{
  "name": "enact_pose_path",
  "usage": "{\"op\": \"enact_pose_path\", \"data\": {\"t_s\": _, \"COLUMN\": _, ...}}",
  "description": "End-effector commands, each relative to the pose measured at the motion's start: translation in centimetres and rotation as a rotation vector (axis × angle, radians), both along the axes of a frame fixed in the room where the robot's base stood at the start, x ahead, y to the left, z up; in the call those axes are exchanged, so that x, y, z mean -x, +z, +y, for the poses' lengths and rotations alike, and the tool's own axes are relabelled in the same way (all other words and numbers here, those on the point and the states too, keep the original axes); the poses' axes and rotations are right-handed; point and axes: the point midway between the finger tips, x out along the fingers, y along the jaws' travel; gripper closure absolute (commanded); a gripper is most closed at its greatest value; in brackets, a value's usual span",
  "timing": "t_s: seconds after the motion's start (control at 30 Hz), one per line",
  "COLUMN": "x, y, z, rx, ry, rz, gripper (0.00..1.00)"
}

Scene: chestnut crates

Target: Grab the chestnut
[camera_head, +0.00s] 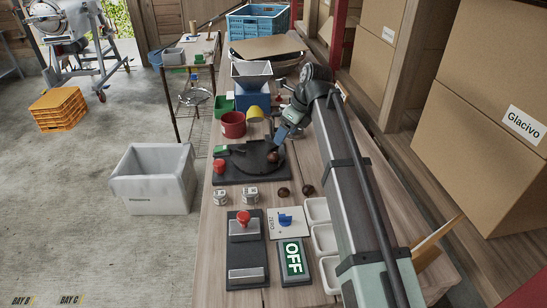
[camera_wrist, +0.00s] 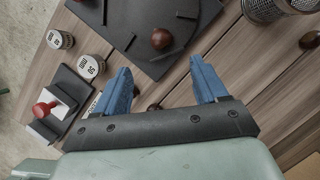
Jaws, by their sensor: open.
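A dark brown chestnut (camera_head: 283,191) and another beside it (camera_head: 307,191) lie on the wooden table (camera_head: 213,230) in the head view. A round brown ball (camera_wrist: 161,38) sits on the black plate (camera_wrist: 150,14); it also shows in the head view (camera_head: 273,157), close below my gripper (camera_head: 279,138). In the wrist view my gripper (camera_wrist: 165,80) has its two blue fingers spread apart with nothing held between them. A small dark brown piece (camera_wrist: 154,107), partly hidden by the gripper's palm edge, shows between the fingers on the wood.
White trays (camera_head: 322,240) lie beside my arm. A red cup (camera_head: 232,124) stands beyond the plate. Cardboard boxes (camera_head: 490,140) line the right.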

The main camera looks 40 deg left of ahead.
Motion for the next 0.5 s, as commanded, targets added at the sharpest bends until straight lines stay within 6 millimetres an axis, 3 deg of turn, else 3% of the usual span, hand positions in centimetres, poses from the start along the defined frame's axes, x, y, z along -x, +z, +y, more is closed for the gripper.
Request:
{"op": "enact_pose_path", "data": {"t_s": 0.2, "x": 0.2, "y": -3.5, "z": 1.5, "rx": 0.001, "ry": 0.002, "rz": 0.000, "gripper": 0.28}}
{"op": "enact_pose_path", "data": {"t_s": 0.5, "x": 0.2, "y": -5.4, "z": 2.3, "rx": 0.000, "ry": 0.002, "rz": -0.002, "gripper": 0.28}}
